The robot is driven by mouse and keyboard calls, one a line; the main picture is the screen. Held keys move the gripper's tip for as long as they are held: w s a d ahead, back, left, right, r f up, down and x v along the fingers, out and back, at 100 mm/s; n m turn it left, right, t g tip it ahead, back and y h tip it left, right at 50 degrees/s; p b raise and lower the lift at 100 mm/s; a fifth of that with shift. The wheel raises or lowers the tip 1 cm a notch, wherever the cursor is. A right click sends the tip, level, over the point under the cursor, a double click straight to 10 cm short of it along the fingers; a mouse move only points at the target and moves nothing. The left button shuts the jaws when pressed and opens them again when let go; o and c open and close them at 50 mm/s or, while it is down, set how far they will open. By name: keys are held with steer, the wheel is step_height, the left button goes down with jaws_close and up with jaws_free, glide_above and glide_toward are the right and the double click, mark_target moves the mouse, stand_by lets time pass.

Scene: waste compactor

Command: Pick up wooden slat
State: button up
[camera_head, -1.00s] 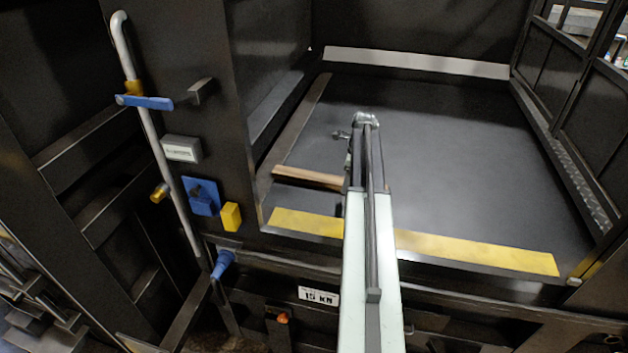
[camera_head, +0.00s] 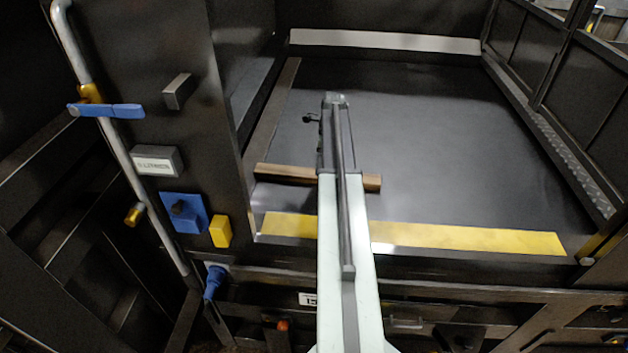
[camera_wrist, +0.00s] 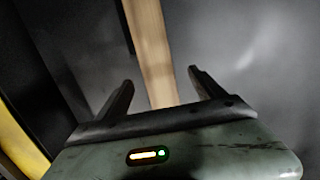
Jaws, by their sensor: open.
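The wooden slat (camera_head: 286,173) lies flat on the dark compactor floor, behind the yellow stripe. My arm hides its middle in the head view, and its right end shows just past the arm. In the wrist view the slat (camera_wrist: 152,55) runs away from my gripper as a pale brown strip. My gripper (camera_wrist: 161,80) is open, with one finger on each side of the slat's line. The slat's near part lies between the fingers in the picture, with no visible contact. I cannot tell the height between them. In the head view my arm covers most of the gripper.
A yellow stripe (camera_head: 465,238) marks the compactor's front edge. A dark left wall carries a blue lever (camera_head: 106,110), a blue switch box (camera_head: 184,212) and a yellow block (camera_head: 219,231). A railing stands at the right. The floor right of the slat is clear.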

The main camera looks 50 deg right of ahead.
steer(key=shift+w+a+f, duration=0.1)
steer(key=shift+f, duration=0.05)
steer(key=f+b, duration=0.5)
steer(key=shift+w+a+f, duration=0.15)
steer(key=shift+w+a, duration=0.15)
steer(key=shift+a, duration=0.1)
steer(key=shift+r, duration=0.2)
jaws_close()
